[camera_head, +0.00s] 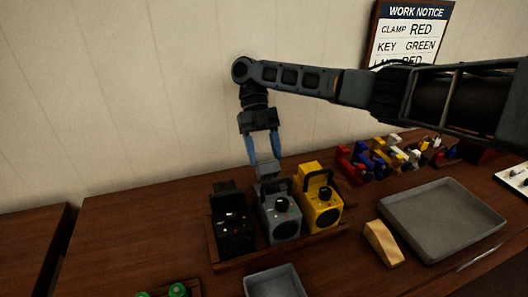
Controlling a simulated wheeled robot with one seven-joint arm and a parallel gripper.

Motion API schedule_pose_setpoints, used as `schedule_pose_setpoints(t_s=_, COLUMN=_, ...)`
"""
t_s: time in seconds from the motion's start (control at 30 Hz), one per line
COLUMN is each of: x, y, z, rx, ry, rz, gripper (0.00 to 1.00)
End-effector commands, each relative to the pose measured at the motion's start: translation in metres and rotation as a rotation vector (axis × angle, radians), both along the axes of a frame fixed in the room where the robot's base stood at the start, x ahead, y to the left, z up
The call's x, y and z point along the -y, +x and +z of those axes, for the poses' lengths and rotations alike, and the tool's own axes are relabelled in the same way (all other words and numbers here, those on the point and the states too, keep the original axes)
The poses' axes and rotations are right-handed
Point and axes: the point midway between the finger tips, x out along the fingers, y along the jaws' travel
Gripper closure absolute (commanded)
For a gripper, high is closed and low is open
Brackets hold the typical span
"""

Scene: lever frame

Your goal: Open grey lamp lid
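The grey lamp (280,222) stands in the middle of a row of three box-shaped lamps, between a black one and a yellow one. It has a dark handle and a dark round front. A small grey block at its top back, which looks like its lid (268,169), sits just under my gripper. My gripper (264,162) points down from above, its two blue fingers spread apart. The fingertips are at the top of this grey block; I cannot tell whether they touch it.
The black lamp (232,228) and yellow lamp (321,206) stand close on either side in a wooden tray (218,264). A grey tray (440,215), a tan wedge (383,243) and several coloured clamps (362,163) lie to the right. A grey bin (275,284) is in front.

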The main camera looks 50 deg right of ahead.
Motion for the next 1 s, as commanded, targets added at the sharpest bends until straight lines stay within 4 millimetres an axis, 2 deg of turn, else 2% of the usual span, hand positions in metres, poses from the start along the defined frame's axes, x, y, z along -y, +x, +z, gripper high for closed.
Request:
schedule_pose_setpoints(t_s=0.03, x=0.0, y=0.0, z=0.0, rx=0.0, ry=0.0, rz=0.0, gripper=0.38)
schedule_pose_setpoints(t_s=0.27, x=0.0, y=0.0, z=0.0, rx=0.001, ry=-0.001, rz=0.0, gripper=0.17)
schedule_pose_setpoints(t_s=0.57, x=0.0, y=0.0, z=0.003, rx=0.002, ry=-0.001, rz=0.0, gripper=0.17)
schedule_pose_setpoints(t_s=0.67, x=0.001, y=0.001, z=0.013, rx=0.003, ry=-0.003, rz=0.0, gripper=0.17)
schedule_pose_setpoints(t_s=0.83, x=0.003, y=-0.001, z=0.044, rx=0.002, ry=-0.005, rz=0.001, gripper=0.17)
schedule_pose_setpoints(t_s=1.0, x=0.027, y=-0.028, z=0.062, rx=0.003, ry=-0.005, rz=-0.003, gripper=0.17)
